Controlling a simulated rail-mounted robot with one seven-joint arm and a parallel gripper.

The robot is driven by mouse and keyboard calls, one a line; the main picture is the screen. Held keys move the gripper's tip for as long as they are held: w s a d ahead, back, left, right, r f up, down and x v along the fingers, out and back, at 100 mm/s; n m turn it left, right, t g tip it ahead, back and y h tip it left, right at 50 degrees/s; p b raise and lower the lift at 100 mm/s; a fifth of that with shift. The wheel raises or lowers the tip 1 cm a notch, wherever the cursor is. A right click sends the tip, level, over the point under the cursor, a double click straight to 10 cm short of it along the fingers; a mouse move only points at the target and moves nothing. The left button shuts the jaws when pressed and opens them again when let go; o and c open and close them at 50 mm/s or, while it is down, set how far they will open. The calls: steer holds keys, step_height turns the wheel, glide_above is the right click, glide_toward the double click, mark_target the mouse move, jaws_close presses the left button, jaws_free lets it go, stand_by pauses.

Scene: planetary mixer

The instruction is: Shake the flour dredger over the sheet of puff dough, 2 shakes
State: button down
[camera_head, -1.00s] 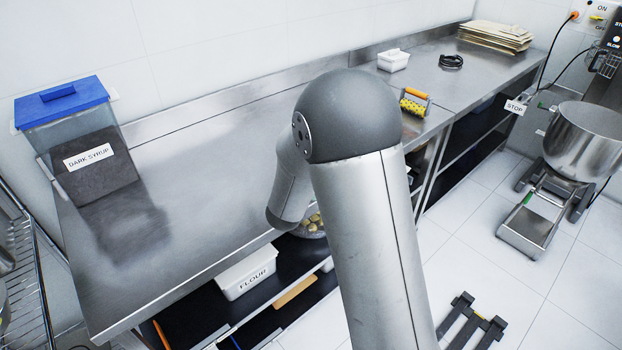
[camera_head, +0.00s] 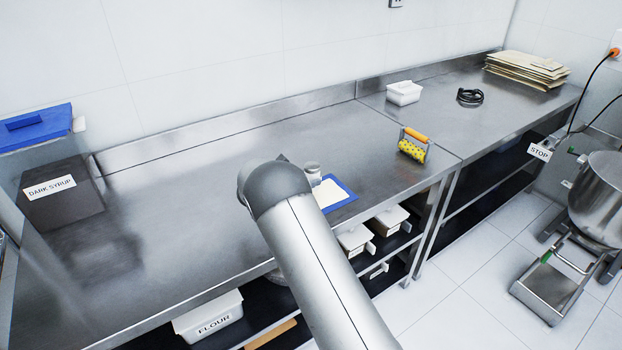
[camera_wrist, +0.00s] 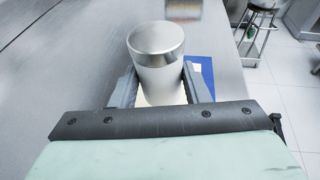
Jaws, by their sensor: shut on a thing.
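The flour dredger (camera_wrist: 157,68), a silvery metal cylinder with a domed lid, stands upright between the fingers of my gripper (camera_wrist: 160,84) in the wrist view. The gripper is shut on it. In the head view the dredger (camera_head: 313,172) shows beside my arm, at the back left edge of the pale sheet of puff dough (camera_head: 330,194). The dough lies on a blue mat (camera_head: 350,197) on the steel table. My arm hides the gripper and part of the mat in the head view. I cannot tell the height of the dredger above the table.
A yellow roller with an orange handle (camera_head: 413,148) lies to the right on the table. A white tub (camera_head: 403,93) and a black coil (camera_head: 470,97) are farther back. A dark syrup bin (camera_head: 58,193) stands at the left. The table's left middle is clear.

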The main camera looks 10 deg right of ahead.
steer(key=shift+a+f, duration=0.1)
steer(key=shift+f+b, duration=0.15)
steer(key=shift+b, duration=0.45)
steer(key=f+b, duration=0.1)
steer(key=b, duration=0.1)
steer(key=f+m+b, duration=0.1)
steer(key=b, duration=0.1)
steer(key=shift+w+a+t+b, duration=0.1)
steer(key=shift+w+t+b, duration=0.15)
steer(key=shift+t+b, duration=0.1)
steer(key=shift+r+y, duration=0.1)
steer(key=shift+y, duration=0.2)
steer(key=shift+w+a+f+m+b, duration=0.1)
steer(key=shift+f+m+b, duration=0.3)
steer(key=shift+b, duration=0.8)
steer(key=m+t+b, duration=0.1)
steer(key=b, duration=0.2)
steer(key=shift+w+a+r, duration=0.1)
steer(key=shift+w, duration=0.1)
steer(key=shift+w+r+m+b, duration=0.15)
steer(key=shift+m+b, duration=0.15)
steer(key=shift+b, duration=0.35)
steer(key=shift+r, duration=0.15)
